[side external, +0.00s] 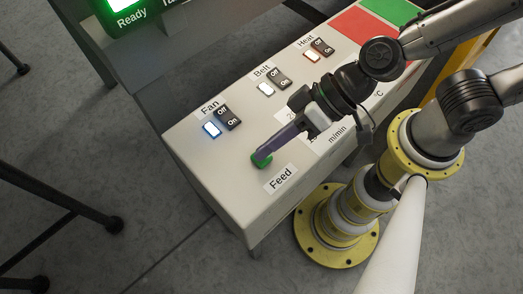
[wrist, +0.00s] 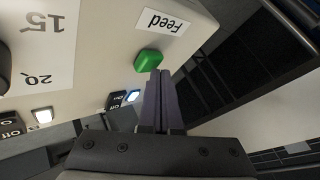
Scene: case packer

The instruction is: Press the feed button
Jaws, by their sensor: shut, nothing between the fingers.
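The green feed button (side external: 258,161) sits on the white control box beside the "Feed" label (side external: 280,179). My gripper (side external: 264,153) is shut and empty, with its fingertips right at the button in the side external view, covering part of it. In the wrist view the green button (wrist: 148,61) lies just past the tips of my closed fingers (wrist: 160,74), a little to their left. The "Feed" label (wrist: 166,21) shows above it. I cannot tell whether the fingertips touch the button or whether it is pushed in.
The control box (side external: 205,178) also carries Fan (side external: 228,117), Belt (side external: 279,77) and Heat (side external: 322,47) switches with lit lamps beside them. Red (side external: 362,26) and green (side external: 392,10) panels lie at the far end. A display reading "Ready" (side external: 127,18) stands at upper left.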

